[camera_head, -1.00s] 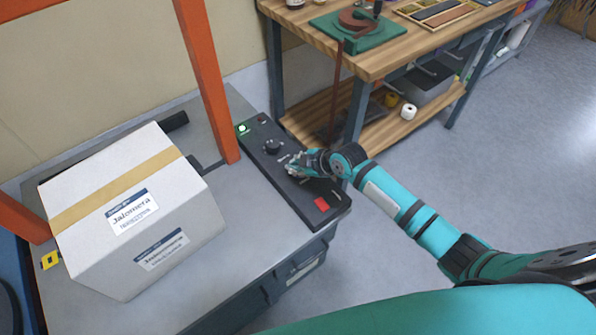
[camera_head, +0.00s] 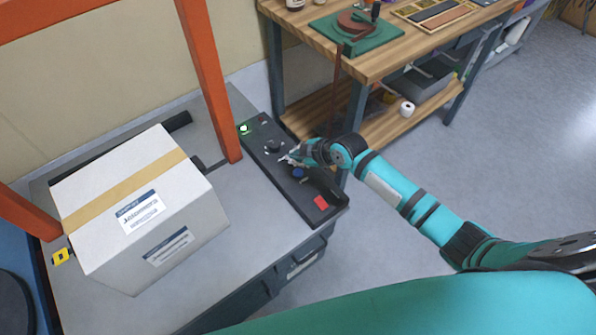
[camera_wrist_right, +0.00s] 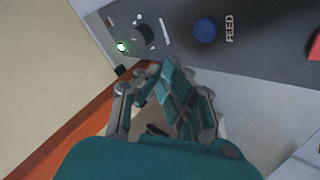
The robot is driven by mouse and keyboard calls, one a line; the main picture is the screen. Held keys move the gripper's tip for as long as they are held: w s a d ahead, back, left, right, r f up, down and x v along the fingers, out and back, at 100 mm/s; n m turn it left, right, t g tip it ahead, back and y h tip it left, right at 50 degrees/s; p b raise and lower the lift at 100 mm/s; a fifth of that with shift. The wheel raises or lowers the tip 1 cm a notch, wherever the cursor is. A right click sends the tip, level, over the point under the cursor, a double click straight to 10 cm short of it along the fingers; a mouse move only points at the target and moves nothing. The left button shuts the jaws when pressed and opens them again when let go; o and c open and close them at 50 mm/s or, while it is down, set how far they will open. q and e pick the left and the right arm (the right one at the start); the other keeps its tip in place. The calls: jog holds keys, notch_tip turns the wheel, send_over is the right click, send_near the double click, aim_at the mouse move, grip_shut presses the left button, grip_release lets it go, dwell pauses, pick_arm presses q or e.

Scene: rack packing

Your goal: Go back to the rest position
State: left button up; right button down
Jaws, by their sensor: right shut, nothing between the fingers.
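My right gripper (camera_head: 289,158) is shut and empty above the dark control panel (camera_head: 262,158) at the edge of the grey machine table. The right wrist view also shows the gripper (camera_wrist_right: 162,75), with its fingers together near the panel. The panel carries a lit green light (camera_head: 244,128), a black knob (camera_head: 273,146), a blue button (camera_head: 298,173) and a red patch (camera_head: 321,203). In the right wrist view the blue button (camera_wrist_right: 206,30) has the word FEED beside it, clear of the fingers. My left gripper is not in view.
A white taped carton (camera_head: 135,190) sits on the grey machine table (camera_head: 235,255) under an orange frame (camera_head: 208,85). A wooden workbench (camera_head: 385,62) with a green turntable stand is behind my right arm. Open floor (camera_head: 520,160) lies to the right.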

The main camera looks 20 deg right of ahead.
dwell(0.4)
jog(key=s+a+m+g+h, duration=0.25)
jog(key=s+m, duration=0.45)
jog(key=s, duration=1.4)
jog(key=s+d+r+m+g+h, duration=0.1)
jog(key=s+d+r+m, duration=0.15)
jog(key=s, duration=0.25)
jog(key=s+d+r+m+g+h, duration=0.1)
jog(key=s+d+m, duration=0.3)
jog(key=s, duration=0.2)
notch_tip(320, 180, down, 28)
jog(key=s+g, duration=0.1)
jog(key=s, duration=0.2)
jog(key=s+d+f+g, duration=0.1)
jog(key=s+d+f, duration=0.2)
jog(key=s+f, duration=1)
jog(key=shift+s+f, duration=0.4)
jog(key=shift+s, duration=0.85)
